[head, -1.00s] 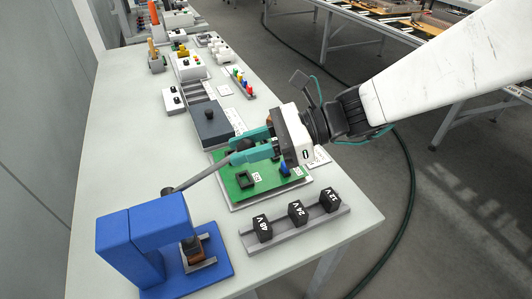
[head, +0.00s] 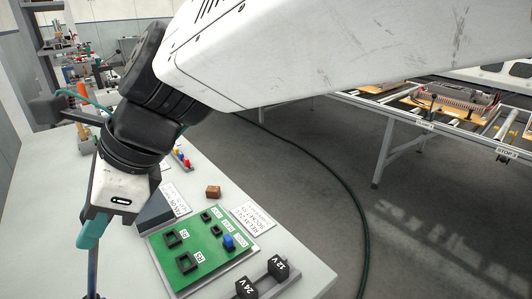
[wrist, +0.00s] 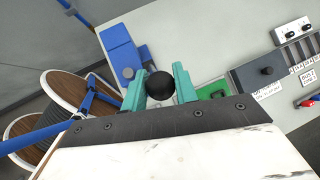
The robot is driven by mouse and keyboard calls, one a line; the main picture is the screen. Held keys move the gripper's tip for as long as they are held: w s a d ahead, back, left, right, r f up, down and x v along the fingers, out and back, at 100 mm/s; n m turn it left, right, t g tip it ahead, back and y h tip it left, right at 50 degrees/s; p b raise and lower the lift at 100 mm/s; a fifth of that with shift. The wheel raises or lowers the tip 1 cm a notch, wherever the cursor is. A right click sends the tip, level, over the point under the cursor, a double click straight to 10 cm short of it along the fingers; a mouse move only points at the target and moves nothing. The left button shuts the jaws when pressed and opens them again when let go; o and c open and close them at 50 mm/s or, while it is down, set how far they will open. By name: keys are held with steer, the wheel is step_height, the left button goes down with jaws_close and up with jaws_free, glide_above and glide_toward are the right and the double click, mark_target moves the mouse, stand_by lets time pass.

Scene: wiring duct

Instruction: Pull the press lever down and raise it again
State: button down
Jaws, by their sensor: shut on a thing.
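My gripper (head: 92,232) is at the lower left of the head view, its teal fingers pointing down. In the wrist view (wrist: 160,88) the two teal fingers are closed on the black ball knob (wrist: 160,86) of the press lever. The lever's rod is hidden behind the knob in the wrist view, so its angle is hard to tell. The blue press (wrist: 119,48) stands on the table beyond the fingers.
A green circuit board (head: 205,262), a brown block (head: 213,192) and black voltage blocks (head: 278,268) are on the table. A dark grey box (wrist: 265,72) lies right in the wrist view. A cable reel (wrist: 60,95) with a blue frame stands beyond the table edge.

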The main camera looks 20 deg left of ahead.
steer(key=shift+s+a+r, duration=0.25)
steer(key=shift+s+a, duration=0.1)
steer(key=shift+s, duration=0.25)
steer(key=c, duration=1.1)
jaws_free()
steer(key=shift+s, duration=0.1)
steer(key=shift+c, duration=0.2)
steer(key=v, duration=0.7)
steer(key=shift+d+r, duration=0.15)
steer(key=shift+r, duration=0.15)
